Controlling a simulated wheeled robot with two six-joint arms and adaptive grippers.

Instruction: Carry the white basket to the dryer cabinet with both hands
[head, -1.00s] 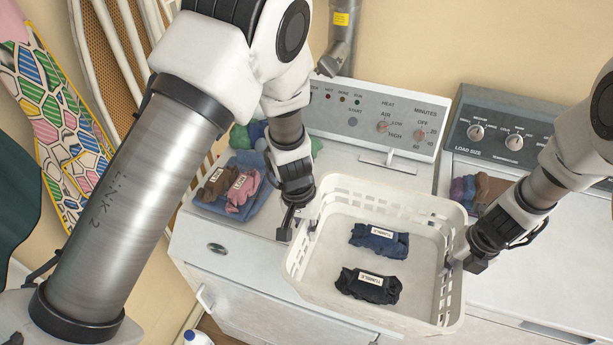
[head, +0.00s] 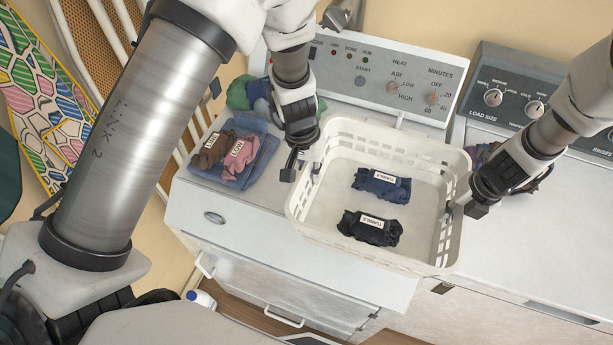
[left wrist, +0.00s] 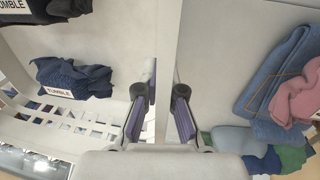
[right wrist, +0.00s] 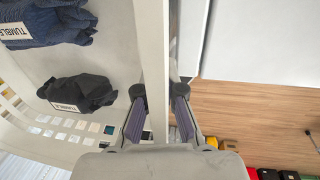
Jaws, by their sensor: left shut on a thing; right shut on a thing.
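The white basket (head: 378,256) is held over the front of the dryer cabinet (head: 300,225), looking roughly level in the head view. Inside it lie a navy cloth bundle (head: 381,186) and a black cloth bundle (head: 369,229), each with a "TUMBLE" label. My left gripper (head: 289,172) is shut on the basket's left wall; the wall (left wrist: 168,60) runs between its fingers in the left wrist view. My right gripper (head: 462,210) is shut on the right wall, which also runs between the fingers in the right wrist view (right wrist: 152,60). I cannot tell whether the basket's underside touches the cabinet top.
A blue cloth with brown and pink labelled bundles (head: 239,157) lies on the cabinet top left of the basket. Coloured clothes lie behind it. A grey-panelled washer (head: 535,235) stands to the right. A white bottle (head: 201,299) stands low at the left.

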